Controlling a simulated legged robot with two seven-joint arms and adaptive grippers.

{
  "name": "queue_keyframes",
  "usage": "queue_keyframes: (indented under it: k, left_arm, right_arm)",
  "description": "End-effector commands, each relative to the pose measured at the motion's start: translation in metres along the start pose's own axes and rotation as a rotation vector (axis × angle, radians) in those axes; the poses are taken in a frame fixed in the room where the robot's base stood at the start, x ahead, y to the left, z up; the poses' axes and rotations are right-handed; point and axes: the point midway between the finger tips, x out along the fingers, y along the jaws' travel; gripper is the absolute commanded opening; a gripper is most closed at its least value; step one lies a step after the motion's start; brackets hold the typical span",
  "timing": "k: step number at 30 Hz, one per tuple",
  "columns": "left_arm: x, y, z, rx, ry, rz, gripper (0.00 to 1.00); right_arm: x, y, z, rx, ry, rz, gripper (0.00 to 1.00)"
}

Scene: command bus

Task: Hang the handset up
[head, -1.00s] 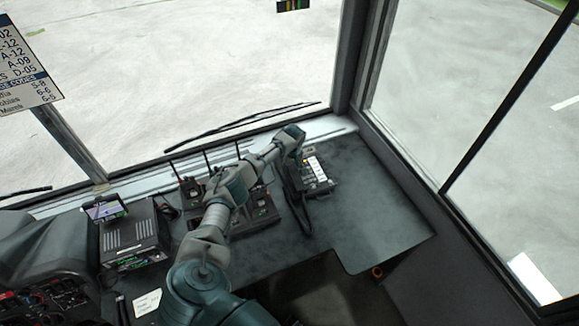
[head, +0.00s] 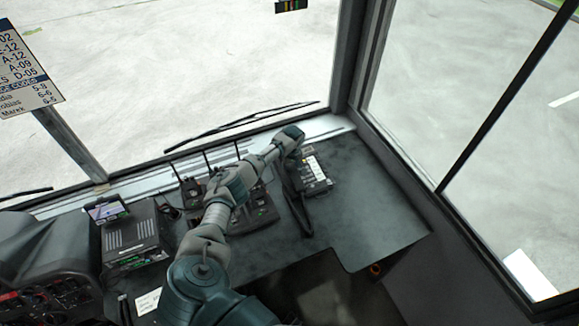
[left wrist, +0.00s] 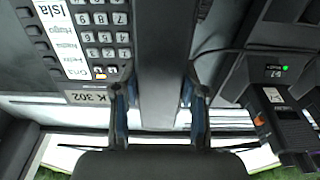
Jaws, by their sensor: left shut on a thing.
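The dark handset (head: 298,205) is a long bar at the left side of the desk phone (head: 315,175). My left gripper (head: 289,158) is above its far end. In the left wrist view the handset (left wrist: 166,50) runs between the two fingers of my left gripper (left wrist: 160,112), which is shut on it. The phone's keypad and name labels (left wrist: 100,35) show to the left of the handset. Whether the handset touches its cradle cannot be told, as the gripper and handset cover that part. My right gripper is not in view.
Handheld radios in chargers (head: 262,207) stand left of the phone, partly behind my left arm; one radio (left wrist: 292,125) shows close by in the left wrist view. A radio unit with a small screen (head: 130,240) is farther left. The dashboard right of the phone (head: 370,215) is clear.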

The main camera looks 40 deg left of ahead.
Motion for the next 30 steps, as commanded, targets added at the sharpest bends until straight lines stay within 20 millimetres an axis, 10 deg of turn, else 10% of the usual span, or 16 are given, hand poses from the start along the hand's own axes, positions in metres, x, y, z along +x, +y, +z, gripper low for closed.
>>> queue_keyframes:
  k: [24, 25, 30]
  left_arm:
    - [0.0050, -0.0035, -0.0069, -0.001, 0.000, 0.000, 0.00]
    - [0.0050, -0.0035, -0.0069, 0.000, 0.000, 0.000, 0.45]
    - [0.0052, -0.0036, -0.0070, -0.001, 0.000, 0.000, 0.72]
  right_arm:
    - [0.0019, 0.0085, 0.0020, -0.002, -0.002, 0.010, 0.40]
    - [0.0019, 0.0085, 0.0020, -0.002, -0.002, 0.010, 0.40]
    - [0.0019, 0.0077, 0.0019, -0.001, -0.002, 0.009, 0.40]
